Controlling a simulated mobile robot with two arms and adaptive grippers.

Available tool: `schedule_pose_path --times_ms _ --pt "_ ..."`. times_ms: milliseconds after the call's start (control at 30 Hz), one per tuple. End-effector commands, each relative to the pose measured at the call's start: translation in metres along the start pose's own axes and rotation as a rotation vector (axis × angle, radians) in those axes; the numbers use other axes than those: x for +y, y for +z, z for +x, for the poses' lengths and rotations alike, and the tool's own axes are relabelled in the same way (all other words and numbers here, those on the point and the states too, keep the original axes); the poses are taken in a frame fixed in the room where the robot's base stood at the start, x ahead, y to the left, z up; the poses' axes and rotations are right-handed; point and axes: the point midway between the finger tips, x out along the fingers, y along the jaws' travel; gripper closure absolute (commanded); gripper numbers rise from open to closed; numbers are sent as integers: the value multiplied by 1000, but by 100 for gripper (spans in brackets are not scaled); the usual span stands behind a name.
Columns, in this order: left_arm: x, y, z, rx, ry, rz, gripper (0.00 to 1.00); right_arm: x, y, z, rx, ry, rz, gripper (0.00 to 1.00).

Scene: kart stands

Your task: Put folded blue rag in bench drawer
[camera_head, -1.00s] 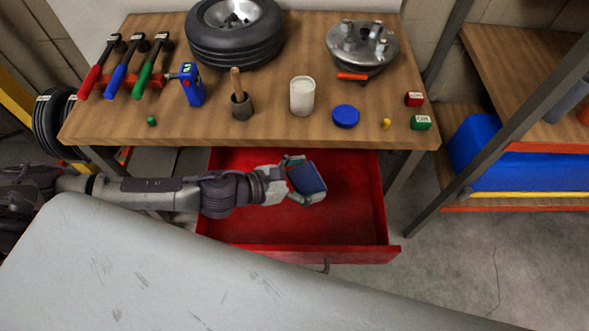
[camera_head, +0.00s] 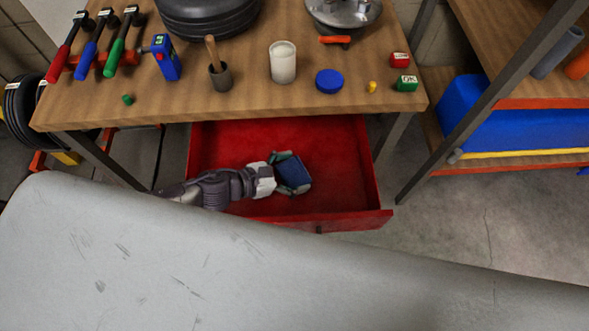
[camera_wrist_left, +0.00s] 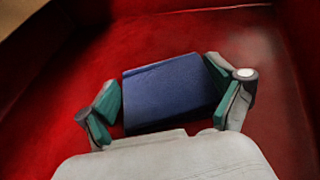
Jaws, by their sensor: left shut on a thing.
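The folded blue rag (camera_head: 294,174) is between the fingers of my left gripper (camera_head: 290,172), inside the open red bench drawer (camera_head: 340,150). In the left wrist view the rag (camera_wrist_left: 170,92) is a dark blue block with the left gripper's (camera_wrist_left: 168,98) green-padded fingers on both sides of it, shut on it. The red drawer floor (camera_wrist_left: 60,110) lies behind it. I cannot tell whether the rag touches the drawer floor. My right gripper is not in view.
The wooden bench top (camera_head: 200,98) overhangs the drawer's back. It holds a white cup (camera_head: 283,62), a blue disc (camera_head: 329,81), a blue device (camera_head: 165,57) and hammers. A grey surface (camera_head: 200,270) fills the foreground. A shelf with a blue box (camera_head: 520,115) stands right.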

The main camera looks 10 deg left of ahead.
Motion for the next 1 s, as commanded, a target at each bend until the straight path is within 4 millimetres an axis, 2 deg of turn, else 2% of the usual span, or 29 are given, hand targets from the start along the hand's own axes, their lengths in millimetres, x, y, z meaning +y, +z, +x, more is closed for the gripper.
schedule_pose_path --times_ms 167,200,233,667,767,1000 --pt "0 -4 2 0 0 0 37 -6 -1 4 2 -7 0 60" --pt "0 -4 2 0 0 0 6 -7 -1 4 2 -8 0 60" --pt "0 -3 1 0 0 0 1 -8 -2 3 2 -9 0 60" --pt "0 2 -2 1 0 0 0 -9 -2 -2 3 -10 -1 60" --pt "0 -3 -15 4 0 -1 0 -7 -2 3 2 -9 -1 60" --pt "-1 -5 -69 6 0 -1 0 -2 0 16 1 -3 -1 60"
